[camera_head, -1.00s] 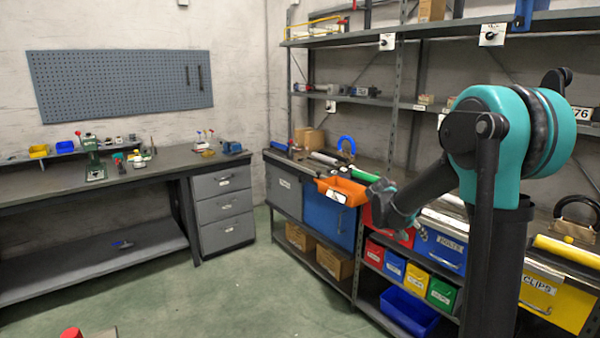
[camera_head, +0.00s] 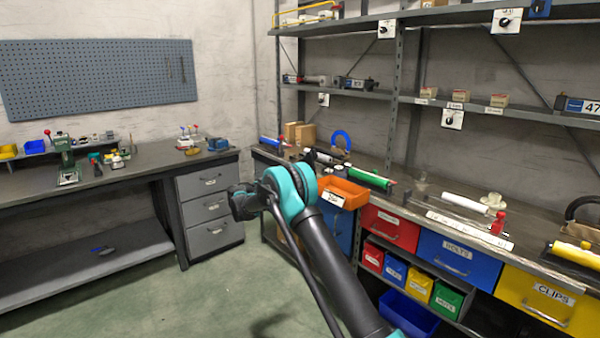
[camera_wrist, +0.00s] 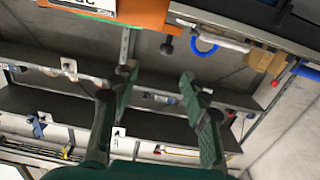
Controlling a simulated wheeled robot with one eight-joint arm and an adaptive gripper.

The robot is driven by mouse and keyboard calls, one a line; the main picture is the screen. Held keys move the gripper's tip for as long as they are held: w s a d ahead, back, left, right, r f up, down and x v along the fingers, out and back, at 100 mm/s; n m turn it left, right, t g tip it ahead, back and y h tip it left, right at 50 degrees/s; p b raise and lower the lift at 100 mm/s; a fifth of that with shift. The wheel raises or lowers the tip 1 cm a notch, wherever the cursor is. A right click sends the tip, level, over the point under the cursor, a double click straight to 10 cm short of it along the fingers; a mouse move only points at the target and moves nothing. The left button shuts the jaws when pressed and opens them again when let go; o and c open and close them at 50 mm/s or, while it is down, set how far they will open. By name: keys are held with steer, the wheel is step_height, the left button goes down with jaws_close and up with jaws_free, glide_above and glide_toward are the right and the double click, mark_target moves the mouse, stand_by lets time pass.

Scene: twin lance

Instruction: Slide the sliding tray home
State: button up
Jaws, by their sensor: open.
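An orange tray (camera_head: 345,192) with a white label on its front sits at the counter's front edge and appears to stick out past it. It also shows in the wrist view (camera_wrist: 148,14), upside down at the top edge, with its label cut off. My gripper (camera_head: 238,205) is left of the tray in the head view, apart from it, partly hidden by my arm. In the wrist view my gripper (camera_wrist: 158,78) has its two green fingers spread, with nothing between them.
A green cylinder (camera_head: 370,179) lies behind the tray, and a blue ring (camera_head: 341,141) stands further back. Red (camera_head: 388,227), blue (camera_head: 455,253) and yellow (camera_head: 550,300) drawers line the counter front. Shelves rise above. Open floor lies between counter and left workbench (camera_head: 100,180).

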steer(key=x, duration=0.5)
steer(key=w+x, duration=0.1)
steer(key=x, duration=0.5)
steer(key=a+x, duration=0.1)
steer(key=x, duration=0.4)
steer(key=shift+w+d+r, duration=0.1)
steer(key=shift+w+d, duration=0.1)
steer(key=shift+w, duration=0.05)
steer(key=shift+c, duration=0.3)
jaws_close()
